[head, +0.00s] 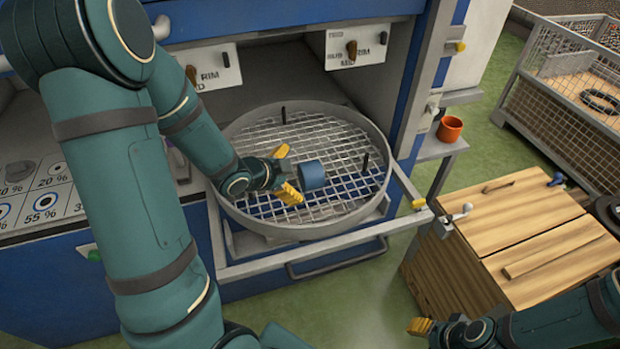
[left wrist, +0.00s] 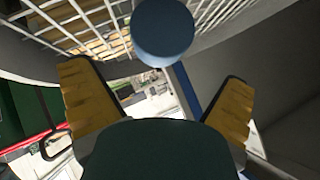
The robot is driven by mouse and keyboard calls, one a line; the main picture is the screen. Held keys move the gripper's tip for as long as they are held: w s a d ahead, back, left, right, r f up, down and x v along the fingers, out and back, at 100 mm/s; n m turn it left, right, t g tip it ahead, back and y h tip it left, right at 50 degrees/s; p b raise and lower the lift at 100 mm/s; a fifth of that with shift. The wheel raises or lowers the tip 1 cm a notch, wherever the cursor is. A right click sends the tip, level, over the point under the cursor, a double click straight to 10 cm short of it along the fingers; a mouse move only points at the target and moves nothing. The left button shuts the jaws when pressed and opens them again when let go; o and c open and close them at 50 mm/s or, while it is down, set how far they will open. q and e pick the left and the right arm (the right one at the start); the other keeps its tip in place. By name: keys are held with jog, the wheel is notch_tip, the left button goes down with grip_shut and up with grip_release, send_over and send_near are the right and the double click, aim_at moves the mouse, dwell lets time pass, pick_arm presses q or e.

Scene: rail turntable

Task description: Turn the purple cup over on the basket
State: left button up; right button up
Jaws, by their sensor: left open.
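No cup in view looks plainly purple. A blue cup (head: 312,175) is at the middle of the round wire basket (head: 368,217); its round blue face also shows in the left wrist view (left wrist: 163,32). I cannot tell which way its mouth faces. My left gripper (head: 286,172) is open just left of the blue cup, its yellow fingers apart and nothing between them. In the left wrist view the cup lies beyond the fingertips. My right gripper (head: 422,327) is at the bottom edge, only partly seen, away from the basket.
Upright dark pegs (head: 365,161) stand in the basket. An orange-red cup (head: 450,129) stands on a small side shelf (head: 436,150) to the right. A wooden-lidded box (head: 520,235) stands in front right, a mesh crate (head: 560,130) behind it. Panels with knobs hang above the basket.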

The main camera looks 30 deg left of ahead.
aim_at(302, 176)
pick_arm(q)
jog(key=x, duration=0.2)
jog(key=shift+w+f, duration=0.3)
jog(key=x, duration=0.1)
jog(key=b+x, duration=0.1)
jog(key=x, duration=0.2)
jog(key=shift+a+f, duration=0.3)
jog(key=shift+f, duration=0.25)
jog(key=shift+w+f, duration=0.1)
jog(key=shift+w, duration=0.25)
jog(key=c, duration=1)
